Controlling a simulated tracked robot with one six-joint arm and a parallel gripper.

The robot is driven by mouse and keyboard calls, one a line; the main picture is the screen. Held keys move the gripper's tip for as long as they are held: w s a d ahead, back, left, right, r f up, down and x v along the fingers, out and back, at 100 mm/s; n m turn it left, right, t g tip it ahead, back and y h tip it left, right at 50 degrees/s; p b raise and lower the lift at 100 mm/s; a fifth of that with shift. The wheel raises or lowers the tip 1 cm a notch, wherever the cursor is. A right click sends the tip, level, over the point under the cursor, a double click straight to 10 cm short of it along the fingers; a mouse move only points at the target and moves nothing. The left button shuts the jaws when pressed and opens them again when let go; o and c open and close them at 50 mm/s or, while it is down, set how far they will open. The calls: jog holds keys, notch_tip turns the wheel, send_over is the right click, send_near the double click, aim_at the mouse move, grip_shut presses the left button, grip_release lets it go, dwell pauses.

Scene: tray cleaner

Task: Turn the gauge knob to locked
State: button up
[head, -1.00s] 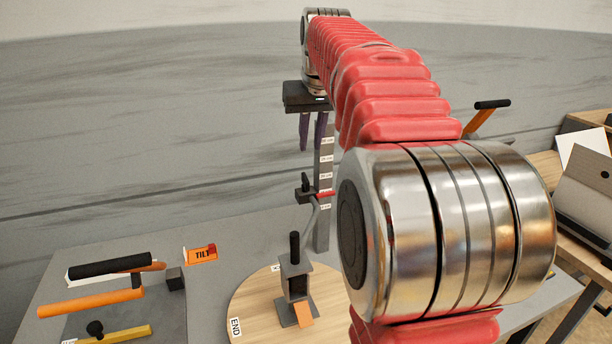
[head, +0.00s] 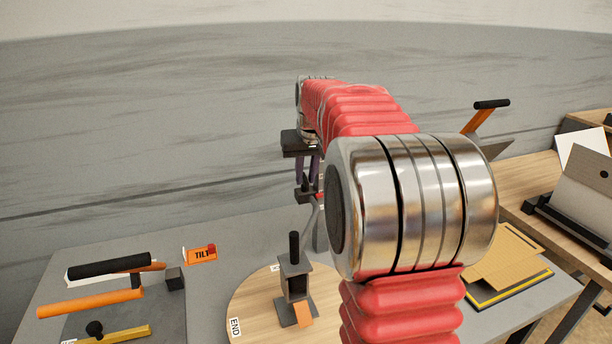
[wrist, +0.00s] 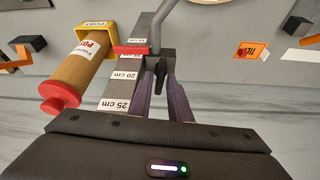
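The gauge is an upright post (wrist: 126,85) with centimetre labels; it carries a dark sliding block (head: 303,195) with a red marker (wrist: 130,49). A small black knob (head: 305,181) stands up from the block. In the wrist view the dark knob (wrist: 160,73) shows between the fingertips. My gripper (head: 306,176) points down over the block, its two purple fingers apart on either side of the knob. I cannot tell whether they touch it. In the head view my arm hides most of the post.
A round wooden board (head: 250,309) with a small stand (head: 294,288) lies in front. An orange TILT tag (head: 201,254) and black and orange handles (head: 108,267) are at the left. A tan cylinder with a red end (wrist: 75,75) sits beside the post in the wrist view.

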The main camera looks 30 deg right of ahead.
jog(key=shift+f, duration=0.2)
jog(key=shift+c, duration=0.7)
grip_shut()
jog(key=shift+d, duration=0.1)
